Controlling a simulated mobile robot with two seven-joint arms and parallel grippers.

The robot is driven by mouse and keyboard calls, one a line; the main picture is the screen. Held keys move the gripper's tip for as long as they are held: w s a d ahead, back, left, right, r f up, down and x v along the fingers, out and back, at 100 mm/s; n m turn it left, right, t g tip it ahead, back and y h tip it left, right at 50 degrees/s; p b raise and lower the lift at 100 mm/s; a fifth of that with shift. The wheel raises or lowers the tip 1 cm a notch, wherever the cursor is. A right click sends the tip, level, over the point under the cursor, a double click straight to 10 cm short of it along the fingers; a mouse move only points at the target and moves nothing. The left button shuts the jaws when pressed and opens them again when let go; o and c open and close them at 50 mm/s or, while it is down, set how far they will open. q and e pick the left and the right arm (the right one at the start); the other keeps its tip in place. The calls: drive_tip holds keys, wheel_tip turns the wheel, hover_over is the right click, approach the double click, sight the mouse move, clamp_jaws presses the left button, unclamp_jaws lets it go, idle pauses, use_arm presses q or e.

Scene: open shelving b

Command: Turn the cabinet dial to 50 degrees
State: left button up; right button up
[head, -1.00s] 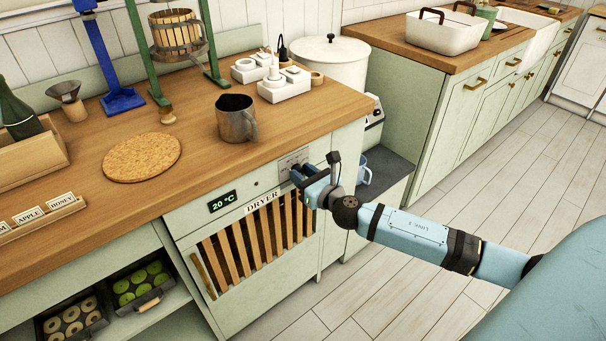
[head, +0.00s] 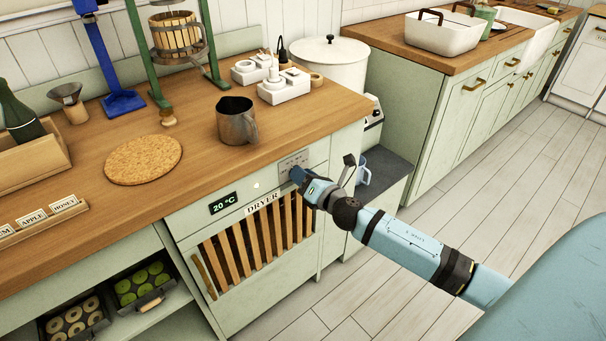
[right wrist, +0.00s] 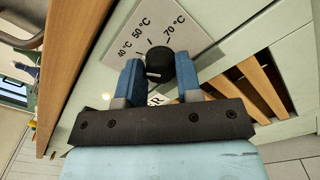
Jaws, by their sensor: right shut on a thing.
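The black dial (right wrist: 158,62) sits on a pale scale plate (right wrist: 172,22) on the cabinet front, with marks reading 40, 50 and 70 °C in the right wrist view. My right gripper (right wrist: 159,70) has its blue fingers on either side of the dial and is shut on it. A light line shows on the dial's face; where it points on the scale is hard to tell. In the head view my right gripper (head: 297,176) hides the dial, below the plate (head: 293,160). The cabinet's display (head: 223,203) reads 20 °C. My left gripper is out of view.
The DRYER door with wooden slats (head: 258,240) is below the dial. A metal jug (head: 236,122) and a cork mat (head: 144,159) stand on the wooden counter above. A blue mug (head: 363,173) is on a low shelf right of my gripper.

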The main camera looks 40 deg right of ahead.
use_arm(q)
drive_tip(key=p, duration=0.4)
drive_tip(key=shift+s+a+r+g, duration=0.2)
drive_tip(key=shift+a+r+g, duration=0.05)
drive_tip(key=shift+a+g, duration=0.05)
use_arm(e)
drive_tip(key=m, duration=1)
drive_tip(key=shift+d, duration=0.1)
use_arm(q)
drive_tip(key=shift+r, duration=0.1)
use_arm(e)
drive_tip(key=o, duration=0.9)
drive_tip(key=shift+f, duration=0.1)
use_arm(q)
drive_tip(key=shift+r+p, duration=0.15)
drive_tip(key=shift+p, duration=0.15)
use_arm(e)
drive_tip(key=s, duration=0.9)
drive_tip(key=s+d, duration=0.1)
drive_tip(key=s, duration=0.3)
drive_tip(key=shift+s, duration=0.35)
